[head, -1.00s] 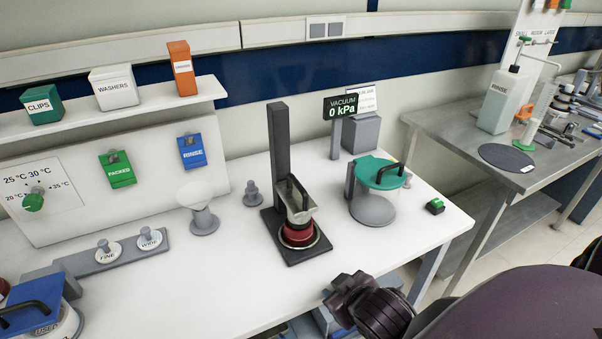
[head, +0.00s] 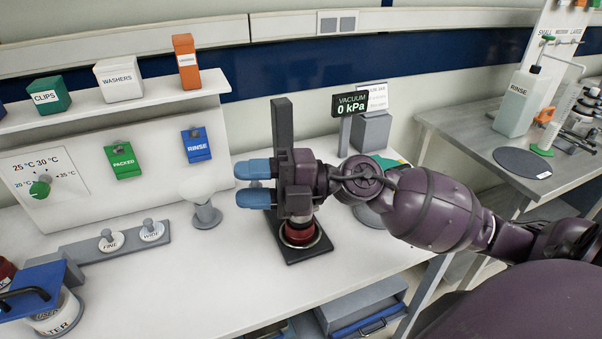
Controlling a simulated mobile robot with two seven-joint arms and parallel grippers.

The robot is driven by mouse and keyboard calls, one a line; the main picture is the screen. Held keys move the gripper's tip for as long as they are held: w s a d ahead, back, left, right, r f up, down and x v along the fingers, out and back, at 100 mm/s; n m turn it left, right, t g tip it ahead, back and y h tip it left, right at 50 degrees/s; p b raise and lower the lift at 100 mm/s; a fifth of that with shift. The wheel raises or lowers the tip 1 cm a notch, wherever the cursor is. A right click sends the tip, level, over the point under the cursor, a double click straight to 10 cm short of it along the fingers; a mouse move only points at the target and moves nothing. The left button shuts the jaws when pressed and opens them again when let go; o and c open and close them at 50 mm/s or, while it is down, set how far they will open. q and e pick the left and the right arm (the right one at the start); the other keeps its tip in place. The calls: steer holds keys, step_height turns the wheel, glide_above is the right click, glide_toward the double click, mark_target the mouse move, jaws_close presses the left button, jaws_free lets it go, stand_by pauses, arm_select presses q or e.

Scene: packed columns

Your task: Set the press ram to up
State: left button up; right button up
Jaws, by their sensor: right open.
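The press has a dark upright column (head: 283,122) on a dark base plate (head: 308,256), with a red cylinder (head: 298,237) on the base. The fingertips reach left past the column. I cannot tell whether the gripper touches the press. My left gripper is not in view.
A grey funnel stand (head: 206,212) is left of the fingers. A vacuum display (head: 351,104) reads 0 kPa behind the press. A green-lidded vessel is mostly hidden behind my arm. The table front (head: 225,285) is clear.

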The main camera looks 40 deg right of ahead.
steer(key=w+d+n+g+h, duration=0.3)
steer(key=w+d+g+h, duration=0.1)
steer(key=d+h, duration=1.2)
steer(key=x, duration=1.1)
steer(key=shift+w+f, duration=0.15)
steer(key=shift+w, duration=0.2)
jaws_close()
